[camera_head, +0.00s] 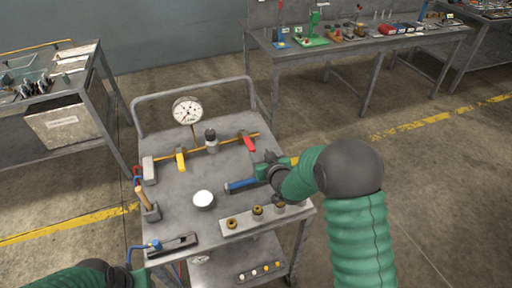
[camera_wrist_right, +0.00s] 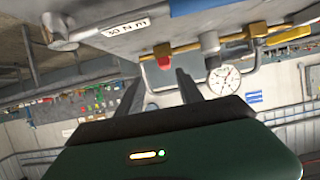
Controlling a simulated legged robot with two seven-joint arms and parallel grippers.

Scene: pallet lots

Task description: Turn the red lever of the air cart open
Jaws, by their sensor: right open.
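The air cart (camera_head: 170,222) is a grey metal trolley with a yellow pipe (camera_head: 222,144) across its top. The red lever (camera_head: 248,143) sits near the pipe's right end. It also shows in the wrist view (camera_wrist_right: 163,50), seen end-on between and beyond my fingertips. My right gripper (camera_head: 267,162) is just in front of the lever. In the wrist view its two fingers (camera_wrist_right: 159,76) stand apart with nothing between them. My left gripper (camera_head: 130,272) shows only partly at the bottom left edge; its fingers are unclear.
A round gauge (camera_head: 187,111) stands behind the pipe, and a yellow lever (camera_head: 181,158) is on its left part. A blue-handled tool (camera_head: 240,185) lies close below my right gripper. A block with brass fittings (camera_head: 257,213) is at the front. A bench (camera_head: 350,50) stands behind.

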